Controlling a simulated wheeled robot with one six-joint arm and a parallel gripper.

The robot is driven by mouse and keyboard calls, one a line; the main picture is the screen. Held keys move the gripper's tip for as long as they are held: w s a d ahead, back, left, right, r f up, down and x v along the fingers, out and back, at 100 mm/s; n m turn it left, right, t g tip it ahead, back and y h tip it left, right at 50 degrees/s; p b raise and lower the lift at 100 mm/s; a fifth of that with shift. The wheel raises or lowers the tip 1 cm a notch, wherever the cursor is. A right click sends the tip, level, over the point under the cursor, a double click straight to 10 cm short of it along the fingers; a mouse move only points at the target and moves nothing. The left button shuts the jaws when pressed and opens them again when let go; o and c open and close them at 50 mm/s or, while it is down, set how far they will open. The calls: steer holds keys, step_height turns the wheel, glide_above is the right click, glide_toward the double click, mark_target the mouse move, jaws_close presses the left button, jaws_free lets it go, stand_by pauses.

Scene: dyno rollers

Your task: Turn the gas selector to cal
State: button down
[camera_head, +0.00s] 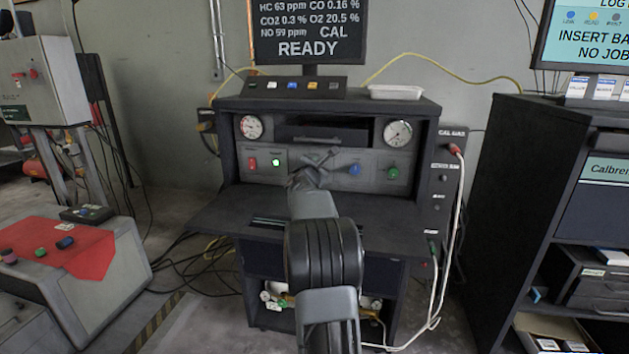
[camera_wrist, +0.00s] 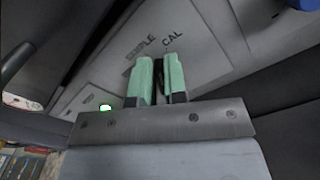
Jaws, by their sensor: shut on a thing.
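The gas selector (camera_wrist: 158,72) shows only as a dark sliver between my fingertips in the wrist view. The words SAMPLE and CAL are printed on the grey panel (camera_wrist: 205,45) just beyond it. My gripper (camera_wrist: 159,80), with pale green fingertips, is shut on the selector, one finger on each side. Which label the selector points to is hidden by the fingers. In the head view my gripper (camera_head: 316,172) is against the middle of the bench's control panel, and my wrist and arm cover the selector.
The screen (camera_head: 310,30) reads CAL READY. A dark shelf (camera_head: 235,215) juts out below the panel. White hoses hang at right.

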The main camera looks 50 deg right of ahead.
steer(key=shift+s+d+f+m+b, duration=0.1)
steer(key=shift+f+m+b, duration=0.05)
steer(key=shift+m+b, duration=0.8)
steer(key=shift+s+f+m+b, duration=0.1)
steer(key=shift+f+m+b, duration=0.05)
steer(key=shift+m+b, duration=0.75)
steer(key=shift+r+b, duration=0.1)
steer(key=shift+b, duration=0.25)
steer(key=c, duration=1.2)
jaws_free()
steer(key=shift+o, duration=0.2)
steer(key=b+v, duration=0.1)
steer(key=v, duration=1.2)
steer(key=shift+s+a+b, duration=0.2)
steer(key=shift+a+b, duration=0.15)
